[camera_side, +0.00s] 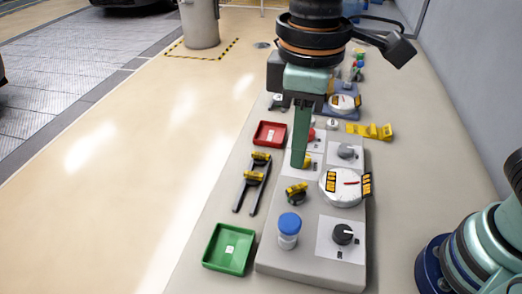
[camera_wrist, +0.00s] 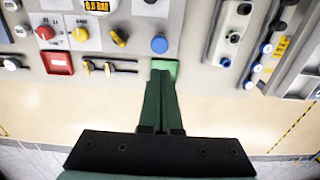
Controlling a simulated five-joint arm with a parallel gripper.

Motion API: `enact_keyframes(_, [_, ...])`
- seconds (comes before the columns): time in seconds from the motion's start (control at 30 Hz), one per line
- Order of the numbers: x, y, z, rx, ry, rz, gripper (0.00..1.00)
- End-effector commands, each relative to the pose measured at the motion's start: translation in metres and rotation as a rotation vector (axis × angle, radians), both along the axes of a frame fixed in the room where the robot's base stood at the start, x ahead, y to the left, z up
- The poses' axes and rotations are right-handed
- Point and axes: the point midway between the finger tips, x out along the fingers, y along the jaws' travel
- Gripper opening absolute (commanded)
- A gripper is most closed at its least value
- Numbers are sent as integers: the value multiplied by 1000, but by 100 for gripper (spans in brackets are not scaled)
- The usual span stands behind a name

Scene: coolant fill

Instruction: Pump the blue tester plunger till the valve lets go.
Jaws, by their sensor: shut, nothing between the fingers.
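The tester plunger, with a blue cap (camera_side: 289,222) on a pale clear body, stands upright at the near left of the grey panel (camera_side: 300,265). Its blue cap also shows in the wrist view (camera_wrist: 159,44). A round white gauge (camera_side: 342,187) with a red needle and yellow-black labels sits on the panel's right side. My gripper (camera_side: 299,164) points down with its green fingers together and empty. In the side view it shows farther back than the plunger, in front of a yellow knob. It is apart from the blue cap. I cannot make out a valve for certain.
A green tray (camera_side: 213,257) and a red tray (camera_side: 258,134) lie left of the panel, with dark yellow-topped tools (camera_side: 252,183) between them. A black-yellow knob (camera_side: 296,194) and a black dial (camera_side: 342,234) stand near the plunger. A yellow bracket (camera_side: 370,131) lies behind.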

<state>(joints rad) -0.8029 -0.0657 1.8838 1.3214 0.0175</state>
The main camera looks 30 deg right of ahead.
Motion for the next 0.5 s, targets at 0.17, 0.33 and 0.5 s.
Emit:
enact_keyframes(0.17, [0,0,0,-1,1,0,0])
enact_keyframes(0.33, [0,0,-3,-2,2,0,0])
enact_keyframes(0.5, [-1,-1,-24,-5,5,0,0])
